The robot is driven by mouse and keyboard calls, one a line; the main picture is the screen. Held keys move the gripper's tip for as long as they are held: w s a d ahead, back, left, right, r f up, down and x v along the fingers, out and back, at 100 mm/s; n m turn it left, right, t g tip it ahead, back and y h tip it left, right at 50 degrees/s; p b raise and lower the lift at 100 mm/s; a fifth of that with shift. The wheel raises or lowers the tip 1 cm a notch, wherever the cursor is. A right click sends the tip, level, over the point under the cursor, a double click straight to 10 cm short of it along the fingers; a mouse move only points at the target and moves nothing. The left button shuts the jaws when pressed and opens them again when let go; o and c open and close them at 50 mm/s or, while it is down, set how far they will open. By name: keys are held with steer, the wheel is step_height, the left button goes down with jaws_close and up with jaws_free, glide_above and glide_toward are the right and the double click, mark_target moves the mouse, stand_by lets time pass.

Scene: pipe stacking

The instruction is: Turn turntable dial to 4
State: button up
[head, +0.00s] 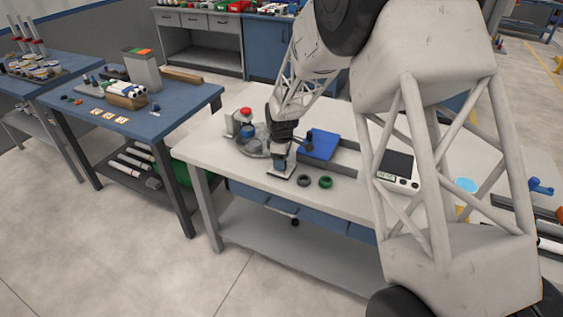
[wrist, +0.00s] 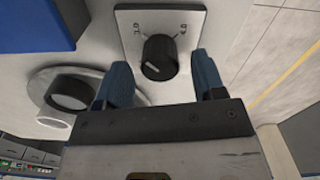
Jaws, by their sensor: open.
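The turntable dial is a black round knob (wrist: 159,57) on a pale square plate (wrist: 193,18), with a light pointer line on its face. In the wrist view the knob sits between the blue fingers of my gripper (wrist: 162,82), a little beyond their tips, with a gap on both sides. The plate's markings are too small to read. In the head view my gripper (head: 281,158) points down over the dial plate (head: 279,171) at the table's front edge and hides most of the knob. The turntable (head: 252,143) is a grey disc beside it.
A red-topped device (head: 245,113) stands behind the turntable. A dark ring (head: 303,181) and a green ring (head: 325,182) lie near the front edge. A small display box (head: 388,178) is farther right.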

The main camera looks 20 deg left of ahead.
steer(key=shift+f, duration=0.65)
steer(key=c, duration=0.9)
